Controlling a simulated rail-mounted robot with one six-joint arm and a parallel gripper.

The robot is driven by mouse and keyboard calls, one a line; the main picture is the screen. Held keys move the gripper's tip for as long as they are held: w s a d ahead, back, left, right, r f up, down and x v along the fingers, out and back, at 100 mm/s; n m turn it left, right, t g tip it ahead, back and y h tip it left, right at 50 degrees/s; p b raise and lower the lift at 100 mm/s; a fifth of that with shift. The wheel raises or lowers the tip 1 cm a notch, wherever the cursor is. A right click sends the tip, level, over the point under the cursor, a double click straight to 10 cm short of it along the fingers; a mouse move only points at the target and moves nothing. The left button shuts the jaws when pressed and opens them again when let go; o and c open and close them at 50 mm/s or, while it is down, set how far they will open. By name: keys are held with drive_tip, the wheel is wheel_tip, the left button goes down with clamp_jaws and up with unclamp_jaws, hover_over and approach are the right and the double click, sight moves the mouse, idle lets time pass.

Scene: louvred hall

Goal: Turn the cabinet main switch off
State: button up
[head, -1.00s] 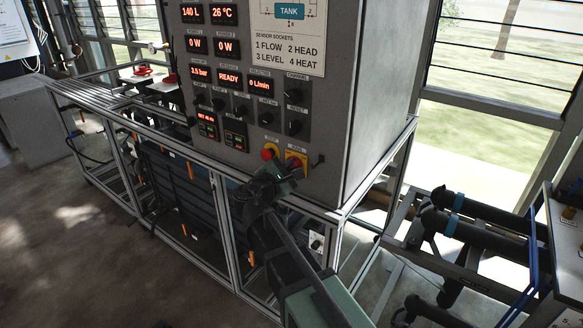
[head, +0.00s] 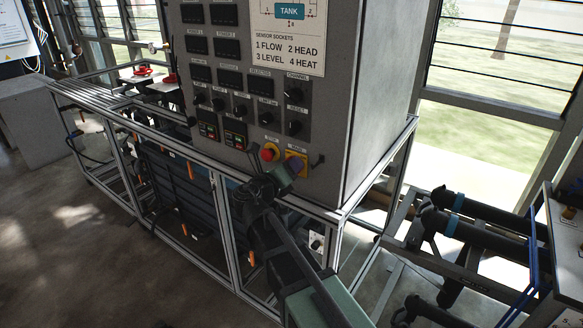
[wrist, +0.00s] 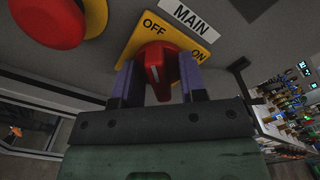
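The main switch is a red knob (wrist: 156,66) on a yellow plate (wrist: 196,48) marked OFF and ON, under a MAIN label. Its white mark is at the front of the handle, on the side toward OFF. In the head view the yellow plate (head: 301,159) is low on the grey cabinet (head: 345,130), and my gripper (head: 289,171) largely covers the knob. In the wrist view my gripper (wrist: 158,82) has one finger on each side of the red handle. The fingers look apart from it, with small gaps; contact is hard to judge. The cabinet displays (head: 230,78) are dark.
A red mushroom button (wrist: 48,20) sits close left of the switch. A small black lever (wrist: 240,70) sticks out at its right. The aluminium frame (head: 340,214) runs below the cabinet. Black pipes (head: 485,222) stand to the right.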

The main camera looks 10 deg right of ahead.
drive_tip(key=shift+o, duration=0.4)
drive_tip(key=v, duration=0.7)
